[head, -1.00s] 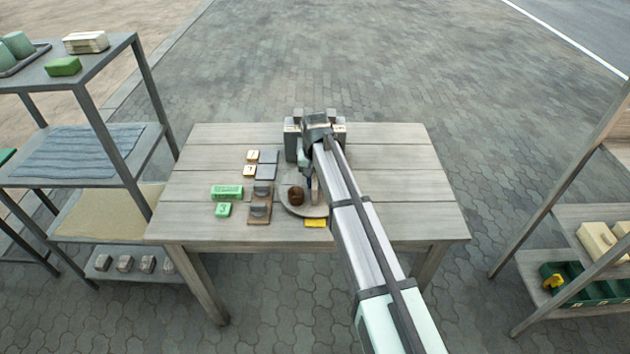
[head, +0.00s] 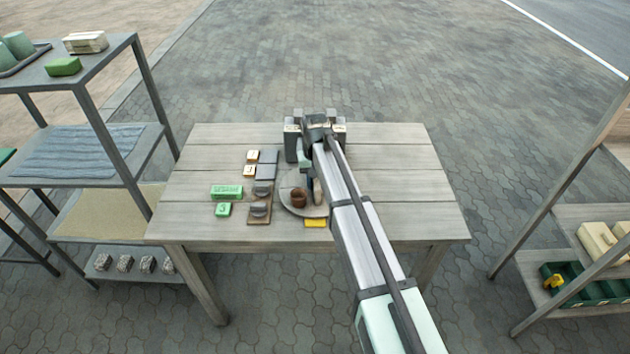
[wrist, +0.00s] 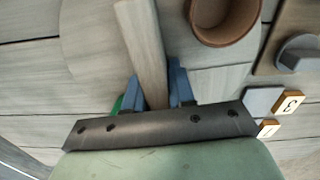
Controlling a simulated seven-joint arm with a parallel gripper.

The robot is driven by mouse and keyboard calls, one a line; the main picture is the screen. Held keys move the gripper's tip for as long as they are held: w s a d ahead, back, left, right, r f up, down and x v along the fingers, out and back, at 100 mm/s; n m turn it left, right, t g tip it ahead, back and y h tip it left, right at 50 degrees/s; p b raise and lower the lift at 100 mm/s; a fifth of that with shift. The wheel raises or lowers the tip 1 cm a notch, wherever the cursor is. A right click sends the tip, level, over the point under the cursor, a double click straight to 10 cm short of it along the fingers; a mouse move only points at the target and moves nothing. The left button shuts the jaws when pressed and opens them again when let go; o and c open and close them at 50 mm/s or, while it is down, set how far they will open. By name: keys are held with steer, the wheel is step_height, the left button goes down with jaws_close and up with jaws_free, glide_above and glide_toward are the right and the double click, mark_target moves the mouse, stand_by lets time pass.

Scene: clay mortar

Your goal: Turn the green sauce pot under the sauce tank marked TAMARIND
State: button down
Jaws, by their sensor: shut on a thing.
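My gripper (wrist: 152,92) has its blue fingers shut on a pale wooden bar (wrist: 142,45), which runs up out of the wrist view. A round grey turntable (head: 289,208) lies on the table, partly under my arm. No green pot shows clearly; a small green patch (wrist: 115,104) sits beside the left finger. Dark tanks (head: 291,143) stand at the back, partly behind my gripper. I cannot read a TAMARIND mark.
A yellow block (head: 315,223) lies in front. The table's right side is clear. Shelves flank the table.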

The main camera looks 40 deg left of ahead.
steer(key=c, duration=1)
jaws_free()
steer(key=shift+c, duration=0.2)
steer(key=shift+r, duration=0.15)
step_height(320, 180, up, 14)
steer(key=shift+f, duration=0.2)
